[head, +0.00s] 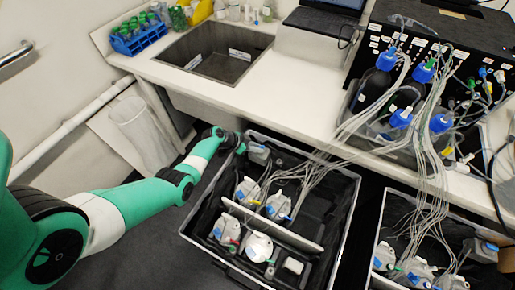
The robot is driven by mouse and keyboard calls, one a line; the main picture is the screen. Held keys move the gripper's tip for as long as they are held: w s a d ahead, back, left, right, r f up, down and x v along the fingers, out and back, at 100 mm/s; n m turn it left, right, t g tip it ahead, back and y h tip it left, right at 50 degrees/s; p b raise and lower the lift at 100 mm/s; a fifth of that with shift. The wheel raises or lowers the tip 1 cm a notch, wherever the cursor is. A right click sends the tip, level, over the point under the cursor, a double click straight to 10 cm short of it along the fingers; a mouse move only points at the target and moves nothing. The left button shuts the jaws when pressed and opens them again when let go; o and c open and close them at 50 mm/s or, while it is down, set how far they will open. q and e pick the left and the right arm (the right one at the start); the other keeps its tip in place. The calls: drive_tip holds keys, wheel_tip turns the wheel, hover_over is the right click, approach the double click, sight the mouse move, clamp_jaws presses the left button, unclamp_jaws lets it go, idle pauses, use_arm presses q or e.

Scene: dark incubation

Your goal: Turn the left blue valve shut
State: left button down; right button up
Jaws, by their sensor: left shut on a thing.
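My left arm reaches in from the left, and its gripper (240,146) is at the back left corner of the black crate (200,234). The gripper is shut beside a grey bottle with a blue part on top (257,150). Its jaws seem to be on the left blue valve there, but the hand hides the contact and the valve's angle is too small to tell. Other bottles with blue parts (278,205) stand further forward in the crate. My right gripper is not in view.
A second crate (378,236) with bottles and tubes stands at the right. Bundles of thin tubes run from the black box (450,35) on the bench down to both crates. The bench edge with a sink (215,55) lies behind. The floor left of the crate is clear.

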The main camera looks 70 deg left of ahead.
use_arm(q)
drive_tip(key=shift+a+m+h, duration=0.15)
drive_tip(key=shift+m+h, duration=0.25)
drive_tip(key=shift+m, duration=0.1)
drive_tip(key=shift+m+h, duration=0.3)
drive_tip(key=shift+m, duration=0.1)
drive_tip(key=shift+r+m+h, duration=0.15)
drive_tip(key=shift+m+h, duration=0.15)
drive_tip(key=shift+m, duration=0.1)
drive_tip(key=c, duration=0.8)
unclamp_jaws()
drive_tip(key=shift+s, duration=0.1)
drive_tip(key=shift+c, duration=0.2)
drive_tip(key=shift+f+n, duration=0.2)
drive_tip(key=shift+n, duration=0.1)
drive_tip(key=shift+y, duration=0.4)
